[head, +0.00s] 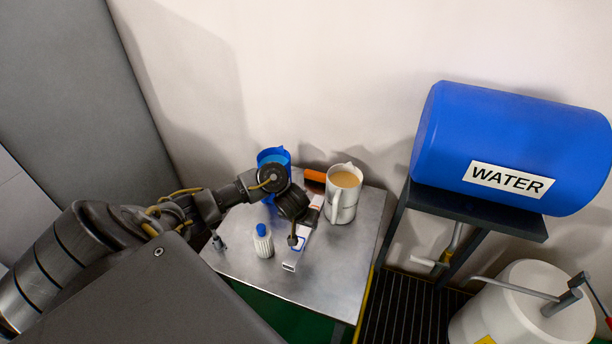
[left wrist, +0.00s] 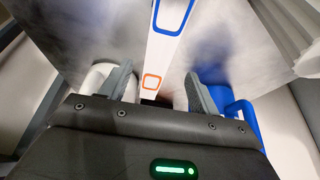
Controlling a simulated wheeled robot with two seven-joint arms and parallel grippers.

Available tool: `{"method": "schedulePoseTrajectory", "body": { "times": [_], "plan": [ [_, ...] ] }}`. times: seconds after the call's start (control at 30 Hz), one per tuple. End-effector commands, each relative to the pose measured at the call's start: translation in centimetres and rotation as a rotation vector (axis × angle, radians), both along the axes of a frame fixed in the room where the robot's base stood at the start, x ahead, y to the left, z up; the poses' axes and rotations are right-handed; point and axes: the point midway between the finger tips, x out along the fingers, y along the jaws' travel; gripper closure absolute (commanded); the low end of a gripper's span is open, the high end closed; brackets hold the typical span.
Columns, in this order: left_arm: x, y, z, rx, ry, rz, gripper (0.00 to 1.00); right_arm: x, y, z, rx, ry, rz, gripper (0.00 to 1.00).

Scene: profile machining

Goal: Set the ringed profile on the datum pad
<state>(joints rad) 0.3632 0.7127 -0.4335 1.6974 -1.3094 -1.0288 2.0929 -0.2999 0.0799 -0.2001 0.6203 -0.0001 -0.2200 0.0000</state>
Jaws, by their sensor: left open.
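The profile (head: 301,250) is a long pale bar lying on the metal table, with a blue ring mark near its front part. In the left wrist view the profile (left wrist: 164,52) runs from the top edge toward my jaws, with a blue ring mark and a smaller orange one. My left gripper (head: 294,226) is over the profile and hides part of it. In the left wrist view its two fingers (left wrist: 158,88) are apart, one on each side of the bar's line; contact cannot be told. I cannot make out the datum pad. My right gripper is out of view.
On the metal table (head: 352,240) stand a white jug of tan liquid (head: 342,196), a blue jug (head: 270,157), a white bottle with blue cap (head: 263,244) and an orange-handled thing (head: 315,176). A blue water barrel (head: 510,140) on a stand and a white drum (head: 525,310) are right.

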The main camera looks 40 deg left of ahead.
Motion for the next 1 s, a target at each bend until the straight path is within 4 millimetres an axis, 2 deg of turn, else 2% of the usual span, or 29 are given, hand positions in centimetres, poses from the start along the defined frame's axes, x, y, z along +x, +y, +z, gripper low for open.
{"method": "schedulePoseTrajectory", "body": {
  "times": [0.13,0.3,0.43,0.77,1.0],
  "plan": [
    [0.2,0.0,-0.5,0.0,0.0,0.001,0.38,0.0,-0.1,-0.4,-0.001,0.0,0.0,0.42],
    [0.9,0.1,-3.2,0.0,0.001,0.001,0.38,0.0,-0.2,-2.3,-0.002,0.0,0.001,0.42],
    [1.5,0.3,-4.5,0.001,-0.001,0.001,0.38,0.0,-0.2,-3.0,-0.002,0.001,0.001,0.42],
    [1.8,0.4,-4.8,0.0,-0.001,0.001,0.38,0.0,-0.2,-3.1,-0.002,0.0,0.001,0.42],
    [1.8,0.4,-4.8,0.0,-0.001,0.0,0.7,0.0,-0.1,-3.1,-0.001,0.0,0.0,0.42]
  ]
}}
